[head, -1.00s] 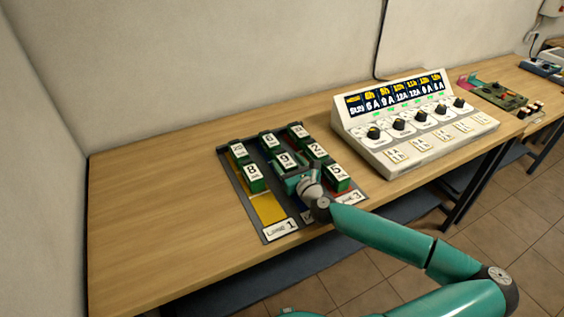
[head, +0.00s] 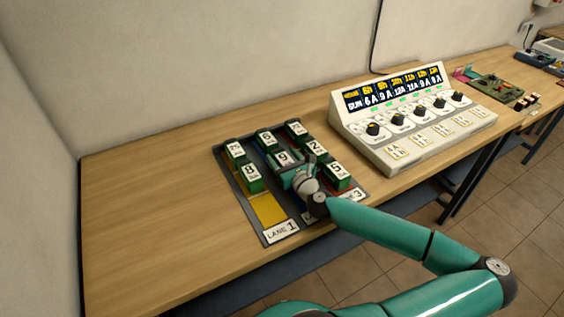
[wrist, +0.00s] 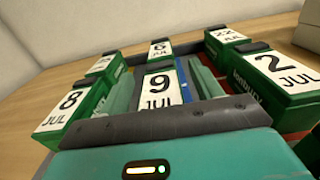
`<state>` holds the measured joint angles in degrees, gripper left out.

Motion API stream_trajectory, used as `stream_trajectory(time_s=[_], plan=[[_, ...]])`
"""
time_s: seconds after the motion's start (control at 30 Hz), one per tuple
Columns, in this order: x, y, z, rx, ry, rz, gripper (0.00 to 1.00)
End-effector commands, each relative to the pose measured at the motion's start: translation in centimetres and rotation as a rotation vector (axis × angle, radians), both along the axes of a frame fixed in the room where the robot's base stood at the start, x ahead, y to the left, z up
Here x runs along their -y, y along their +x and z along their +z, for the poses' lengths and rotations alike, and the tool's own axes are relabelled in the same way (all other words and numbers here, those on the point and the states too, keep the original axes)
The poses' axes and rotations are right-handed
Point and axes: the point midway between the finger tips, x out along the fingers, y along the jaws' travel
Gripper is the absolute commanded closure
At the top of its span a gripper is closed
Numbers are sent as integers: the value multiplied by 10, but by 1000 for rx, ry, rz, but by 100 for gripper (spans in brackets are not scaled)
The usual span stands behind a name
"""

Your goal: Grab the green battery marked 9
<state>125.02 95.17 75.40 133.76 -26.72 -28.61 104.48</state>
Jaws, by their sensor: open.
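The green battery marked 9 (head: 282,157) stands upright in the middle lane of the rack, with its white label up. In the wrist view the battery 9 (wrist: 160,88) is straight ahead, its label reading "9 JUL". My gripper (head: 291,172) is at the near side of this battery. In the wrist view my gripper (wrist: 163,86) is open, with one teal finger on the left and one on the right of the battery. A gap to the right finger shows blue lane floor; contact cannot be told. The battery's lower part is hidden.
Battery 8 (head: 250,174) stands left, battery 2 (head: 315,149) and battery 5 (head: 338,174) right, battery 6 (head: 266,138) behind. The rack (head: 222,170) lies on the wooden bench (head: 150,210). A white console (head: 400,125) stands right; bench left of the rack is clear.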

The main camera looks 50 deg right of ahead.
Motion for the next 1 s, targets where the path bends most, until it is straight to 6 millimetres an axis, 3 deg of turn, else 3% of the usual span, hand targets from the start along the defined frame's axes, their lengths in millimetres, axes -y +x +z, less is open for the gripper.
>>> stream_trajectory(time_s=[0.07,0.37,0.73,1.0], plan=[[0,0,0,0,0,0,39],[0,0,0,0,0,0,98],[1,2,9,1,-4,0,100],[1,2,57,0,-5,0,100]])
